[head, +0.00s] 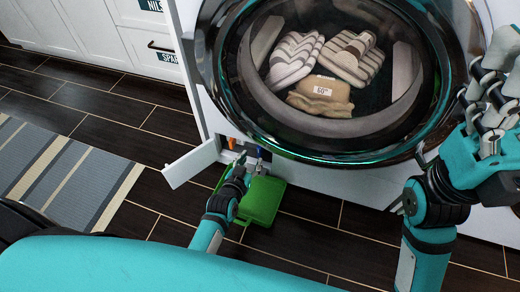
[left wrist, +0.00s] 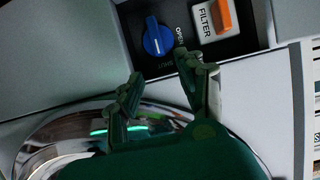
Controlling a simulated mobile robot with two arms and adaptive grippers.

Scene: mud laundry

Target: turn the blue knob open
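The blue knob (left wrist: 157,38) sits on a dark panel low on the washer front, with OPEN and SHUT printed beside it. A pale mark runs along its grip; I cannot tell for sure which word it points at. In the head view the knob (head: 259,152) shows small inside the open hatch. My left gripper (left wrist: 158,72) is open and empty, its fingertips apart in front of the panel and just short of the knob; the head view shows it at the hatch (head: 242,160). My right gripper (head: 489,95) is raised at the right, its finger gap unclear.
An orange handle marked FILTER (left wrist: 223,17) is close to the knob. The small white hatch door (head: 191,163) hangs open to the left. A green tray (head: 263,203) lies on the floor below. The round washer door (head: 340,160) bulges above. A striped rug (head: 60,175) lies left.

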